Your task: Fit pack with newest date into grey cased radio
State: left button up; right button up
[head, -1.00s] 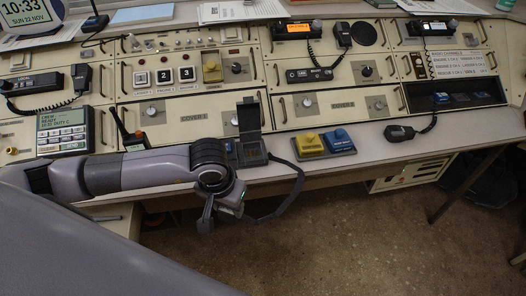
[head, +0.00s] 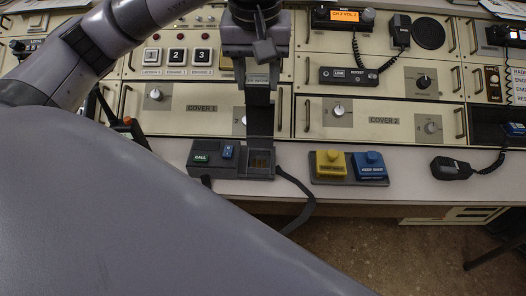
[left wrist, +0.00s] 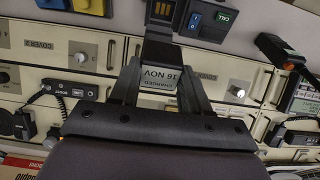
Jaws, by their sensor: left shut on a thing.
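The grey cased radio (head: 205,158) lies on the counter in front of the console, with a green CALL button and a blue button. Its square bay (head: 258,165) is open, and a dark lid (head: 260,122) stands up behind it. It also shows at the top of the left wrist view (left wrist: 208,12). My left gripper (head: 258,76) is shut on a grey pack (left wrist: 160,79) labelled "CHARGED 16 NOV". It holds the pack above and behind the bay, apart from it. The pack is partly hidden by the fingers. My right gripper is out of view.
A yellow and a blue block (head: 370,166) sit on a dark base right of the radio. A cable (head: 303,205) hangs from the radio over the counter edge. A microphone (head: 452,168) lies farther right. A dark recess (head: 515,130) holds a blue item at the right edge.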

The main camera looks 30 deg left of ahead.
pick_arm(q)
jog(key=shift+f+b, duration=0.5)
jog(key=shift+f, duration=8.95)
jog(key=shift+f, duration=0.15)
jog(key=o, duration=1.2)
jog(key=shift+c, duration=0.2)
